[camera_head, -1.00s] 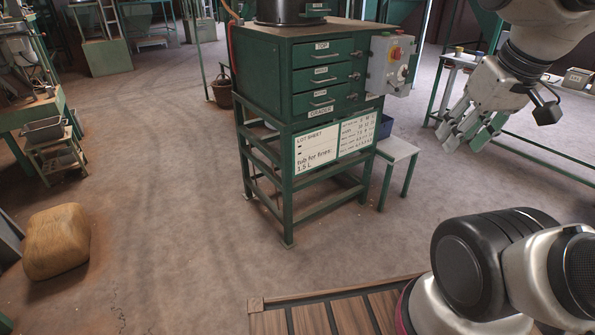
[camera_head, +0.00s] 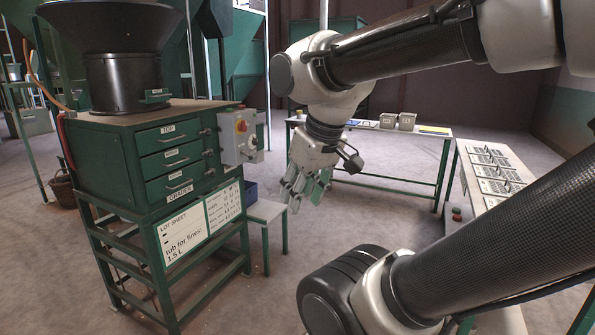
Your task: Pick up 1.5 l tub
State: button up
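My gripper (camera_head: 307,190) hangs in the middle of the view, to the right of the grader cabinet. Its fingers point down and stand apart with nothing between them. No tub can be surely made out as the 1.5 l one. Two small grey containers (camera_head: 387,120) (camera_head: 406,121) stand side by side on the far table (camera_head: 400,177), with labels too small to read. The lot sheet (camera_head: 184,234) on the grader stand reads "tub for fines: 1.5 L".
The green grader cabinet (camera_head: 130,167) with drawers and a black hopper (camera_head: 118,80) stands at left. A low stool (camera_head: 266,211) and a blue bin (camera_head: 251,190) are beside it. A panel table (camera_head: 478,199) stands at right. Floor (camera_head: 365,218) is open before the far table.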

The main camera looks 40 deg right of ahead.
aim_at(387, 121)
jog(key=z, duration=1.85)
jog(key=i+j+u, duration=0.1)
jog(key=i+u, duration=0.15)
jog(key=i, duration=0.4)
jog(key=i+u, duration=0.1)
jog(key=i, duration=2.2)
jog(key=i+z, duration=0.15)
jog(key=i, duration=0.35)
jog(key=i+j+z, duration=0.2)
jog(key=i, duration=0.3)
jog(key=i+j+z, duration=0.15)
jog(key=i, duration=0.4)
jog(key=i+j+z, duration=0.15)
jog(key=i+j, duration=0.15)
jog(key=i, duration=1.9)
